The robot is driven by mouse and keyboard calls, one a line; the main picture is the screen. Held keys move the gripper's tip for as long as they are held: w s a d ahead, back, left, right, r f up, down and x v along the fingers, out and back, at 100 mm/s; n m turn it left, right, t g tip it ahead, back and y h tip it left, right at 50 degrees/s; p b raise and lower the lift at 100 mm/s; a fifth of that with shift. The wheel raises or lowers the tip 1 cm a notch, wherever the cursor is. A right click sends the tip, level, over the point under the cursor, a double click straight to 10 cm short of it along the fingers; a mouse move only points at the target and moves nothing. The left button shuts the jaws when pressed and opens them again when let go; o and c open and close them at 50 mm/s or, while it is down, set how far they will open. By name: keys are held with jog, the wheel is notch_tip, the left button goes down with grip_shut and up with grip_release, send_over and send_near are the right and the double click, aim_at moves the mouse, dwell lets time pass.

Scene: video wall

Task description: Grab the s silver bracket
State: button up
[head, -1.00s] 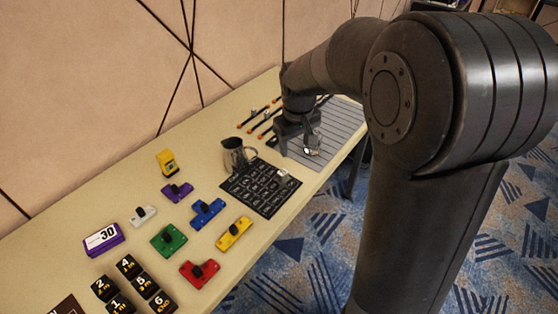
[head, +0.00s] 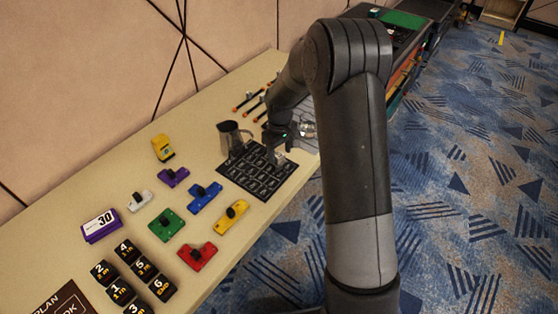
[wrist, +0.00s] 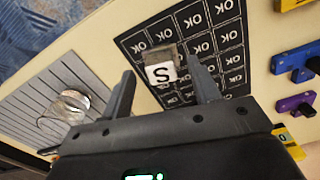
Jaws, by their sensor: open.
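The silver bracket is a small block with a white face marked S (wrist: 161,73). It sits on the black mat printed with OK squares (wrist: 222,40), near the mat's edge. In the head view it is a small pale shape (head: 280,160) on the mat (head: 243,178), partly hidden by my gripper. My gripper (wrist: 163,88) is open, with its two fingers on either side of the S block in the wrist view. The gap between them looks empty. I cannot tell how far above the mat the fingertips are. The gripper also shows in the head view (head: 276,155).
A metal pitcher (head: 231,137) stands beside the mat, close to my gripper. A grey striped board (wrist: 40,110) with a clear round object (wrist: 70,106) lies on the other side. Coloured pieces, such as a blue one (head: 205,196), and black numbered blocks (head: 137,282) fill the near table.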

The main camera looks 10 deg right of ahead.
aim_at(279, 161)
jog(key=shift+w+a+f, duration=0.1)
jog(key=shift+a+f, duration=0.05)
jog(key=shift+f, duration=2.55)
jog(key=shift+c, duration=0.5)
jog(key=c, duration=0.9)
jog(key=shift+o, duration=0.2)
jog(key=shift+r, duration=0.1)
